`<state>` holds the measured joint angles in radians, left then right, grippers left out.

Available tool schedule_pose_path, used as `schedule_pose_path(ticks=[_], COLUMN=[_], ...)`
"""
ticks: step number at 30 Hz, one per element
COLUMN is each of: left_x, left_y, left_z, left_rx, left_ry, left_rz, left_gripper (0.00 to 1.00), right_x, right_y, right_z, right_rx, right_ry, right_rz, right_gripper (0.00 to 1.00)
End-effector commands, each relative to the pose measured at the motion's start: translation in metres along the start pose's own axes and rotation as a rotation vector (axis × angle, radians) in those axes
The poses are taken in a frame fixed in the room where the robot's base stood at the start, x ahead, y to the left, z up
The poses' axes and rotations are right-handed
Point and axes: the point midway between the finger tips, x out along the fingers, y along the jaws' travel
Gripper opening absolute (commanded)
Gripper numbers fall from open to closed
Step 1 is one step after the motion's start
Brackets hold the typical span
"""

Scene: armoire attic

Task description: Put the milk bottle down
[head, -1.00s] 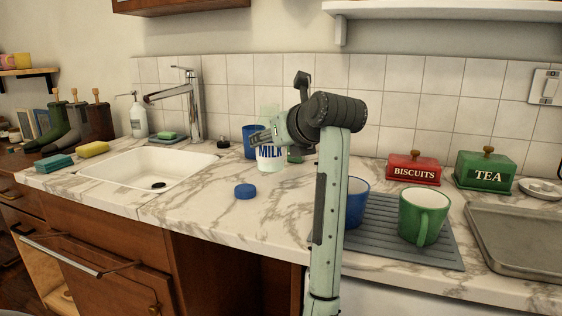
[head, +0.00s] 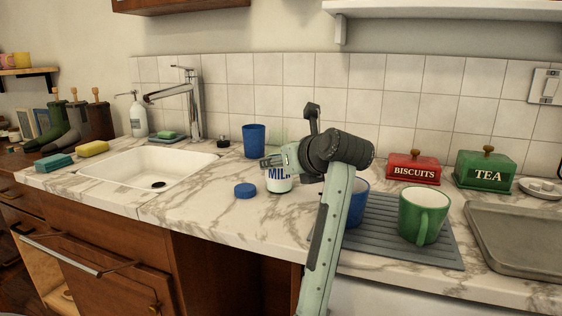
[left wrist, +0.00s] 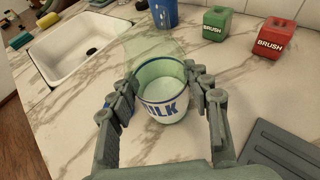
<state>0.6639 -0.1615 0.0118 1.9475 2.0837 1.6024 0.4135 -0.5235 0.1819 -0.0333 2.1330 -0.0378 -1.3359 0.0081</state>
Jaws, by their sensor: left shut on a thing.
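The milk bottle (head: 279,183) is clear with a white, blue-lettered MILK label and stands upright over the marble counter, right of a blue cap (head: 245,191). My left gripper (head: 274,161) is shut on it. In the left wrist view, the fingers of the left gripper (left wrist: 156,88) hold the milk bottle (left wrist: 163,108) from both sides. Its base is low at the counter; I cannot tell for sure whether it touches. The right gripper is not in view.
A blue cup (head: 254,140) stands behind near the tiles. The sink (head: 150,168) is left. Right are a ribbed grey mat (head: 385,237), a green mug (head: 423,215) and a partly hidden blue mug (head: 357,203). Green (left wrist: 217,22) and red (left wrist: 272,36) BRUSH holders stand behind.

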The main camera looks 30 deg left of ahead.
Motion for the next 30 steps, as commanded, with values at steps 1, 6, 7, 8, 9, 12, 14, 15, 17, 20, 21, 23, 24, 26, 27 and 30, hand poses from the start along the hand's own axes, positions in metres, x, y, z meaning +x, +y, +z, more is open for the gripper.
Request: schedule_pose_path(ticks=[1, 6, 7, 8, 9, 12, 14, 15, 17, 20, 21, 23, 24, 26, 27, 30], left_x=[0.0, 0.0, 0.0, 0.0, 0.0, 0.0, 0.0, 0.0, -0.001, -0.007, -0.014, -0.026, -0.035, -0.048, -0.058, -0.079], left_y=[0.0, 0.0, 0.0, 0.0, 0.0, 0.0, 0.0, 0.0, 0.0, -0.001, -0.001, -0.001, -0.002, -0.001, -0.001, -0.001], left_z=[-0.001, -0.001, -0.001, -0.001, -0.001, -0.001, -0.001, 0.0, 0.002, 0.002, 0.001, 0.001, 0.001, 0.001, 0.001, 0.001], left_rx=[-0.001, 0.0, 0.0, 0.0, 0.001, 0.001, 0.0, 0.0, 0.0, -0.001, -0.001, -0.003, -0.002, -0.003, -0.002, -0.002], left_ry=[-0.001, 0.001, 0.001, 0.001, 0.001, 0.001, 0.001, 0.0, 0.0, 0.002, 0.003, 0.003, 0.002, 0.003, 0.003, 0.003], left_rz=[0.0, 0.0, 0.0, 0.0, 0.0, 0.0, 0.001, 0.001, 0.001, -0.002, -0.004, -0.005, -0.005, -0.005, -0.005, -0.005], left_gripper=[0.1, 0.69, 0.69, 0.69, 0.69, 0.69, 0.69, 0.69, 0.69, 0.69, 0.69, 0.69, 0.69, 0.69, 0.69, 0.69], right_x=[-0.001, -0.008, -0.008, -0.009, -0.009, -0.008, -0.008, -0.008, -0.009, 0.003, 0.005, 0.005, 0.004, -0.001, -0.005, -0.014], right_y=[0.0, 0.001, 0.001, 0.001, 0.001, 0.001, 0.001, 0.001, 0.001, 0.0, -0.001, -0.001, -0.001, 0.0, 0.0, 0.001], right_z=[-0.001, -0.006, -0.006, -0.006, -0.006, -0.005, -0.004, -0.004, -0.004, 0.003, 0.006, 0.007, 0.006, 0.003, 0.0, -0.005], right_rx=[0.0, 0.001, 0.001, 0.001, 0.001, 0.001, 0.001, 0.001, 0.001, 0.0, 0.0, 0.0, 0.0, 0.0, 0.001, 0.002], right_ry=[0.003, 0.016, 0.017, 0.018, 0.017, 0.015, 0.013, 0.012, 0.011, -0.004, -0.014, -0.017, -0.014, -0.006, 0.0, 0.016], right_rz=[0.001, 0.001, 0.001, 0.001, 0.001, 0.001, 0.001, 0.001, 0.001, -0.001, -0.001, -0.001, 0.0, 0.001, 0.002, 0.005], right_gripper=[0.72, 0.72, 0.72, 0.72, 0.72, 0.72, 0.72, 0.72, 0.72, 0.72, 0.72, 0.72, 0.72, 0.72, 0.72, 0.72])
